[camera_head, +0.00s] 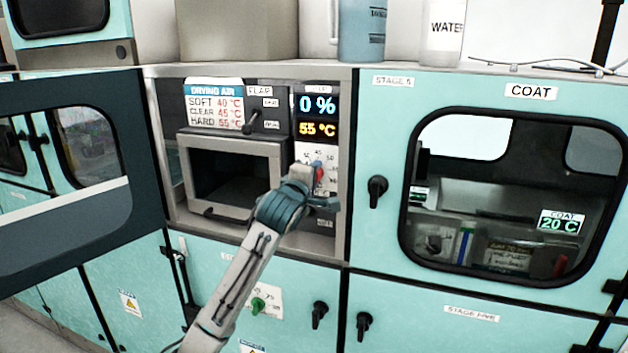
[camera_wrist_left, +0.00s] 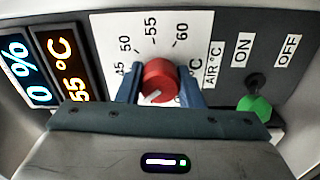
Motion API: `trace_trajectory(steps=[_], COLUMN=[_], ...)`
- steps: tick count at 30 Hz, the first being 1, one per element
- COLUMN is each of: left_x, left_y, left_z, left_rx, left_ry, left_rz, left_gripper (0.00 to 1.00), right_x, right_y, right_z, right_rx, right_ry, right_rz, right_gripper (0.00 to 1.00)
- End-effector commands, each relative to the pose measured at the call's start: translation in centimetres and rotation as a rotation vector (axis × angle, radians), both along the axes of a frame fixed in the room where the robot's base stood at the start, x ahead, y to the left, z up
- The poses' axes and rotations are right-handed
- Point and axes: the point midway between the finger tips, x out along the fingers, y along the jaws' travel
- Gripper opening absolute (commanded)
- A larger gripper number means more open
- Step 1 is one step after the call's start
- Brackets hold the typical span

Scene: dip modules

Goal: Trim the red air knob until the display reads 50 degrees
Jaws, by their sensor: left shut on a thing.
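The red air knob (camera_head: 319,174) is on the white dial panel right of the open chamber. In the left wrist view the red knob (camera_wrist_left: 159,80) sits between the blue fingers of my left gripper (camera_wrist_left: 160,88), which is shut on it. A white mark shows on the knob's lower left side. Scale numbers 50, 55 and 60 show above it. The temperature display (camera_head: 317,129) reads 55 °C in orange; it also shows in the left wrist view (camera_wrist_left: 68,60). My left gripper (camera_head: 317,184) partly covers the dial in the head view. My right gripper is not in view.
A drying air card (camera_head: 214,104) lists soft 40, clear 45 and hard 55 °C. The blue display (camera_head: 317,104) reads 0 %. A green-tipped switch (camera_wrist_left: 255,106) is right of the knob. An open dark door (camera_head: 70,240) stands at left; the coat cabinet (camera_head: 385,110) is at right.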

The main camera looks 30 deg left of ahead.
Motion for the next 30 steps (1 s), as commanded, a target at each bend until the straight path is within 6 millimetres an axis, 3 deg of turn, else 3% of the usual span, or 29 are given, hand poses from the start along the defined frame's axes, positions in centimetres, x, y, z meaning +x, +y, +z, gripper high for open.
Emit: trace_trajectory(steps=[16,17,20,30], left_x=[0.01,0.01,0.0,-0.34], left_y=[0.01,0.01,0.0,-0.07], left_z=[-0.14,-0.14,-0.12,-0.13], left_rx=[-0.023,-0.023,-0.023,-0.022], left_ry=[-0.002,-0.002,-0.002,-0.004], left_rz=[0.0,0.0,0.0,0.0], left_gripper=[0.11,0.37,0.55,0.55], right_x=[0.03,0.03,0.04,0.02], right_y=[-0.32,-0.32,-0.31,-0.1], right_z=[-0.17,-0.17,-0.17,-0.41], right_rx=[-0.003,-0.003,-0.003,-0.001], right_ry=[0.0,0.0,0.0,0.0], right_rz=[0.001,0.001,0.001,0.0], right_gripper=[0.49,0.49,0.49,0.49])
